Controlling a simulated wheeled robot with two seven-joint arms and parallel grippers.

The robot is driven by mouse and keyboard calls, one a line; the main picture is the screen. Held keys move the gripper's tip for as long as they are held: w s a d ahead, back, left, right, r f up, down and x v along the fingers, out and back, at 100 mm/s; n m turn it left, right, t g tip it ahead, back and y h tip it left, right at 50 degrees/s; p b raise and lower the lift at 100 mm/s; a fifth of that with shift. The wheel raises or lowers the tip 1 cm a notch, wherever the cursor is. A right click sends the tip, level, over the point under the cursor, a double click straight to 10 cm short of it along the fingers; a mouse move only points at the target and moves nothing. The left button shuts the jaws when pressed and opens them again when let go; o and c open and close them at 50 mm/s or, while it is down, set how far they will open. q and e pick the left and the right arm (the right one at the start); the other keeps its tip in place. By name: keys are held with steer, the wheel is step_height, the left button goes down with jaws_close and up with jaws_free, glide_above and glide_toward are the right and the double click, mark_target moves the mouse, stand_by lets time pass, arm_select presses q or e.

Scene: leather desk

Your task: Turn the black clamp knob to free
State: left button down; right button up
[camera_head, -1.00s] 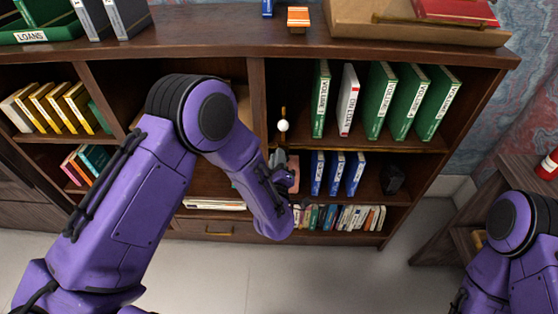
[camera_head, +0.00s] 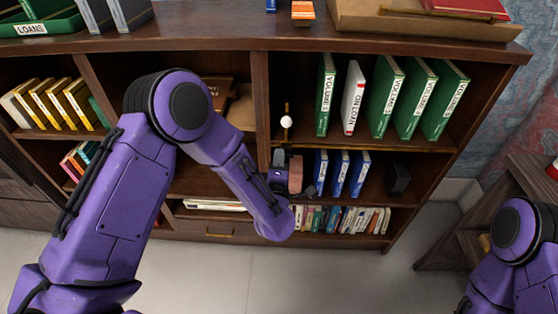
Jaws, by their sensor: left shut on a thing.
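My left gripper (camera_head: 285,167) reaches into the right part of the bookcase, just below the middle shelf's brass edge. It is shut on a small dark thing that fits the black clamp knob; the wrist and fingers hide most of it. How far the knob is turned cannot be told. A white ball (camera_head: 286,121) on a brass post stands just above the gripper. A pinkish-brown block (camera_head: 295,173) shows right against the gripper; whether it is part of it is unclear. My right arm is at the lower right, and its gripper does not show.
Green volumes (camera_head: 385,97) and a white book (camera_head: 353,96) stand right of the post. Blue books (camera_head: 340,173) stand close right of the gripper, with a black block (camera_head: 397,178) farther right. Small books (camera_head: 342,219) fill the bottom shelf. A wooden upright (camera_head: 262,100) borders the left.

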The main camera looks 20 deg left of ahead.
stand_by(0.4)
arm_select(q)
steer(key=c, duration=1.1)
jaws_free()
steer(key=shift+c, duration=0.2)
steer(key=shift+s, duration=0.1)
steer(key=v, duration=1)
steer(key=shift+s+b, duration=0.2)
steer(key=shift+b, duration=0.25)
